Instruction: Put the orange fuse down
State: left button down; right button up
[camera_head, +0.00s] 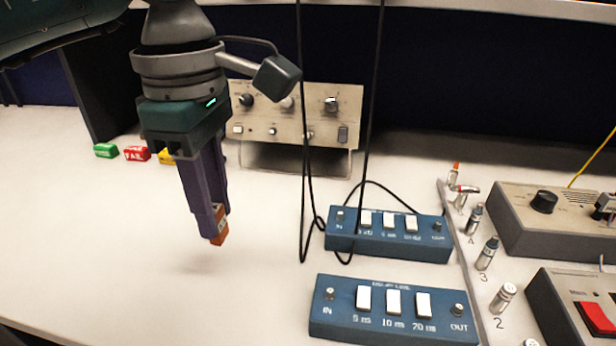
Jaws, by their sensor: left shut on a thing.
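My left gripper (216,222) comes down from the upper left and points at the white bench. It is shut on the orange fuse (219,239), a small orange block of which only the lower end shows between the fingertips. The fuse seems to be held just above or at the bench top; I cannot tell whether it touches. A soft shadow lies below it. My right gripper is not in view.
Green (106,150), red (137,153) and yellow (166,157) blocks lie at the back left. Two blue delay boxes (388,234) (392,335) stand right of the gripper. A beige panel (270,150) stands behind; black cables hang down. The left bench (90,240) is clear.

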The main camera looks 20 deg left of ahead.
pick_arm(q)
jog(key=shift+f, duration=3.55)
jog(key=shift+f, duration=0.1)
jog(key=shift+f+b, duration=0.15)
jog(key=shift+b, duration=0.25)
jog(key=c, duration=0.7)
grip_release()
